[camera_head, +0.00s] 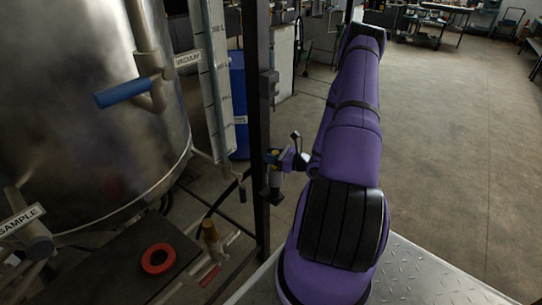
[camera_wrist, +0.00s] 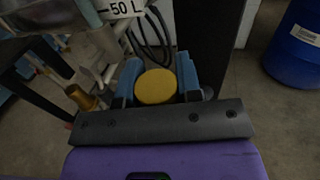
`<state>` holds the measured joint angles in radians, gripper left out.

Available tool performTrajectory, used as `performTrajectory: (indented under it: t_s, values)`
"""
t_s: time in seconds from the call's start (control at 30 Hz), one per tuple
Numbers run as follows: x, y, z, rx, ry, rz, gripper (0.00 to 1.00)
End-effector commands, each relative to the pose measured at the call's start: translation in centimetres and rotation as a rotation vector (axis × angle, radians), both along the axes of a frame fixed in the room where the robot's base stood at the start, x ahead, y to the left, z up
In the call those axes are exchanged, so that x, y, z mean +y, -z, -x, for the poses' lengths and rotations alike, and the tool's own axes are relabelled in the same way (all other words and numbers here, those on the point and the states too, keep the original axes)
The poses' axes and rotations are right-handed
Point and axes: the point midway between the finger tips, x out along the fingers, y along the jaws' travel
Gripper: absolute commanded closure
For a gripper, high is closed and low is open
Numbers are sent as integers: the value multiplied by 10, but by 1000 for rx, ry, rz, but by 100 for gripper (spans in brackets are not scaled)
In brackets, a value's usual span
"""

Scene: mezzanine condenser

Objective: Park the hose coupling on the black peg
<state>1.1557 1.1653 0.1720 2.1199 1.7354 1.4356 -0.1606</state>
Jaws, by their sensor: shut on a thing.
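My gripper (camera_head: 282,159) is beside the dark upright post, at the end of my purple arm. In the wrist view its blue fingers (camera_wrist: 158,76) are shut on a round yellow-topped part (camera_wrist: 155,88), which looks like the hose coupling. In the head view the coupling (camera_head: 271,154) is small and partly hidden by the gripper and post. A dark part (camera_head: 272,188) hangs just below it; I cannot tell if it is the coupling's body. I cannot clearly make out the black peg; a dark fitting (camera_head: 268,88) sits higher on the post.
The dark post (camera_head: 257,130) stands close left of my gripper. A steel tank (camera_head: 80,110), a marked sight gauge (camera_head: 213,75) and a blue-handled VACUUM valve (camera_head: 125,93) are further left. A brass fitting (camera_head: 211,236) and red ring (camera_head: 158,258) are low. A blue drum (camera_head: 238,110) stands behind.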

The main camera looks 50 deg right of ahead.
Motion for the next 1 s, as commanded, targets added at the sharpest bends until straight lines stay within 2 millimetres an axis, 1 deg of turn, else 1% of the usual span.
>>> performTrajectory:
  t_s: [0.33, 1.0]
  values:
    - [0, 1, 0, -1, 0, 0, 100]
    - [0, 15, 0, -1, 0, 0, 100]
